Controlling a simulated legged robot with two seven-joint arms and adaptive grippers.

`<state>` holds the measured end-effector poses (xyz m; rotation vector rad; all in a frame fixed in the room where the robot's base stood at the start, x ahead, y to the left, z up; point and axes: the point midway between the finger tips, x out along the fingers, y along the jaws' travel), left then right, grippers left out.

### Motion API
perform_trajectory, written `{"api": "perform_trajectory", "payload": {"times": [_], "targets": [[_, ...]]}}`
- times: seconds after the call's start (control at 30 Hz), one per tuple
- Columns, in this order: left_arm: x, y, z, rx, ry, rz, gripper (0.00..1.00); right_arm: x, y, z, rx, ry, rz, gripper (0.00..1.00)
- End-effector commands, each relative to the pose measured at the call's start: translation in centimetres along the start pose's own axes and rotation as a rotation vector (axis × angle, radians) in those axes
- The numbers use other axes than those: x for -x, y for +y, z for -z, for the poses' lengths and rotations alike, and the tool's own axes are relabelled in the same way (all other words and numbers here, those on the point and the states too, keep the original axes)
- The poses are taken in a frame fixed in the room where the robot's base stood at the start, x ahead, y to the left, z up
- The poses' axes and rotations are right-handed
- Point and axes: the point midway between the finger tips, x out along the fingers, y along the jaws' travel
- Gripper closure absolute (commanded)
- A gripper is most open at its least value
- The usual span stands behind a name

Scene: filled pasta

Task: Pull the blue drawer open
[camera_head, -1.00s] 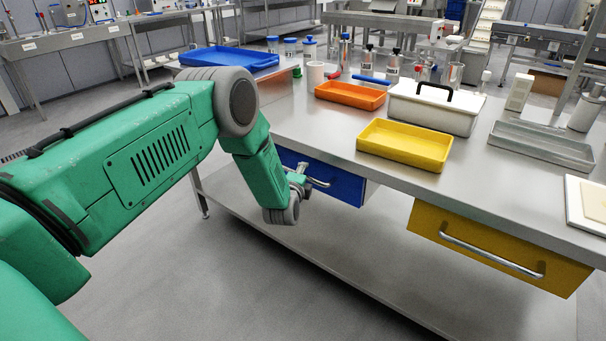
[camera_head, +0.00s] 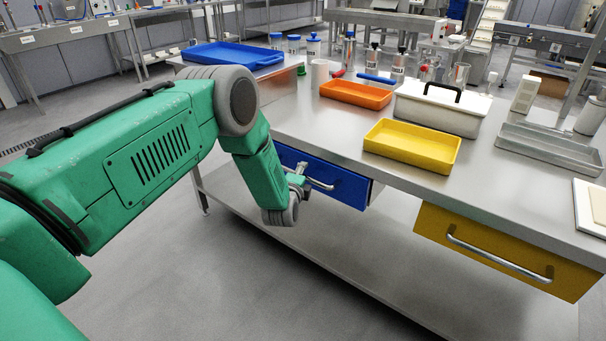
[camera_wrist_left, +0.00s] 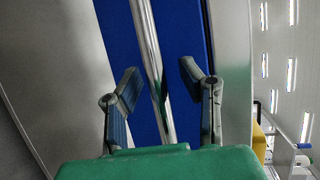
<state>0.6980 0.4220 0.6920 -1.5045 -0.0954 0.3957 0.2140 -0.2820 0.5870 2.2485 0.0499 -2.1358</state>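The blue drawer (camera_head: 345,187) is under the left part of the steel table, with a metal bar handle (camera_head: 320,185). A light strip shows at its right edge; I cannot tell how far it is out. My left gripper (camera_head: 300,180) is at the handle, partly hidden behind my wrist. In the left wrist view, the gripper (camera_wrist_left: 160,80) is open, one finger on each side of the handle bar (camera_wrist_left: 150,50). The bar passes between the fingers with gaps visible; the blue drawer front (camera_wrist_left: 180,25) lies behind it. My right gripper is not in view.
A yellow drawer (camera_head: 500,250) with its own handle is to the right under the table. On the steel table (camera_head: 315,130) are a yellow tray (camera_head: 412,146), an orange tray (camera_head: 356,95), a white box (camera_head: 440,112) and a blue tray (camera_head: 230,56). Floor in front is clear.

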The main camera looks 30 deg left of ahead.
Motion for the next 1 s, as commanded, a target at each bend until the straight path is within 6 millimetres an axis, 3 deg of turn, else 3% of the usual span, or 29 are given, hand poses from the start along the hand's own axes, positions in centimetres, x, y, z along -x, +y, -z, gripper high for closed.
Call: {"api": "perform_trajectory", "payload": {"times": [0.17,0.4,0.6,1.0], "targets": [[2.6,0.0,0.2,-0.002,0.003,-0.002,0.66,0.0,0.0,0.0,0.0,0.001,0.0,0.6],[7.7,0.0,0.2,-0.003,0.002,-0.002,0.66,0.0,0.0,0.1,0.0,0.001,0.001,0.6],[10.6,0.1,0.1,-0.003,-0.001,-0.002,0.66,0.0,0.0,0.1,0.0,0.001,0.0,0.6],[11.4,0.1,0.1,-0.002,-0.002,0.0,0.66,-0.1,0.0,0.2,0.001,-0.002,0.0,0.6]]}}
